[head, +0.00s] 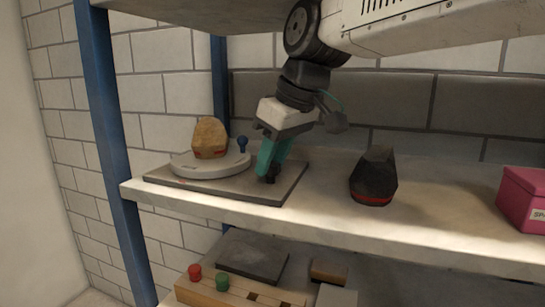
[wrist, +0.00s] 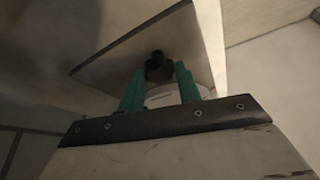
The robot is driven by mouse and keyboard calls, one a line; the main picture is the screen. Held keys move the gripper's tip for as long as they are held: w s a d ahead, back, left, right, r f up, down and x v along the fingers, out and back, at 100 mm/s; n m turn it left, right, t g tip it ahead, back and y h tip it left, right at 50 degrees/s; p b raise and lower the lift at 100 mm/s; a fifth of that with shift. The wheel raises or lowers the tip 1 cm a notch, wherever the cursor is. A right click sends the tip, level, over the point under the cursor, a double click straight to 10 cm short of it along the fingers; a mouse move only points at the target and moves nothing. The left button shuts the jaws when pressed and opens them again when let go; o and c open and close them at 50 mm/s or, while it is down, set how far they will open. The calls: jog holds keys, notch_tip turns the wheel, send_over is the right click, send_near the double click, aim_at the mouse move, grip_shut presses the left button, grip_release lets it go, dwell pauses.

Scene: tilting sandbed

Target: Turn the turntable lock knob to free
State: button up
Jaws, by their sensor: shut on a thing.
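The turntable (head: 208,164) is a round pale disc on a grey base plate (head: 226,188) on the shelf. A tan stone with a red band (head: 210,139) stands on the disc, and a blue knob (head: 242,144) rises at its right edge. The lock knob (head: 269,178) is small and black, on the right part of the plate. My gripper (head: 269,172) points down with its green fingers shut on this knob. In the wrist view the dark lobed knob (wrist: 158,67) sits between the fingertips. Its setting cannot be read.
A dark stone with a red band (head: 374,178) stands on the shelf right of the plate. A pink box (head: 522,199) is at the far right. A blue post (head: 108,130) bounds the shelf at left. The lower shelf holds a wooden block with red and green knobs (head: 236,291).

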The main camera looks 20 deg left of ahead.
jog(key=n+g, duration=0.1)
jog(key=n, duration=0.3)
jog(key=shift+w+f+n+g, duration=0.1)
jog(key=shift+w+n+g, duration=0.05)
jog(key=shift+n+g, duration=0.2)
jog(key=n+g, duration=0.1)
jog(key=n, duration=0.3)
jog(key=shift+g, duration=0.35)
jog(key=shift+n, duration=0.25)
jog(key=o, duration=1)
jog(key=shift+c, duration=0.2)
jog(key=shift+w, duration=0.1)
jog(key=shift+d+r, duration=0.15)
jog(key=shift+r, duration=0.2)
jog(key=w+d, duration=0.1)
jog(key=d, duration=0.2)
jog(key=w+d, duration=0.2)
jog(key=d, duration=0.2)
jog(key=w+d, duration=0.2)
jog(key=d, duration=0.2)
jog(key=shift+w+r, duration=0.15)
jog(key=shift+r, duration=0.1)
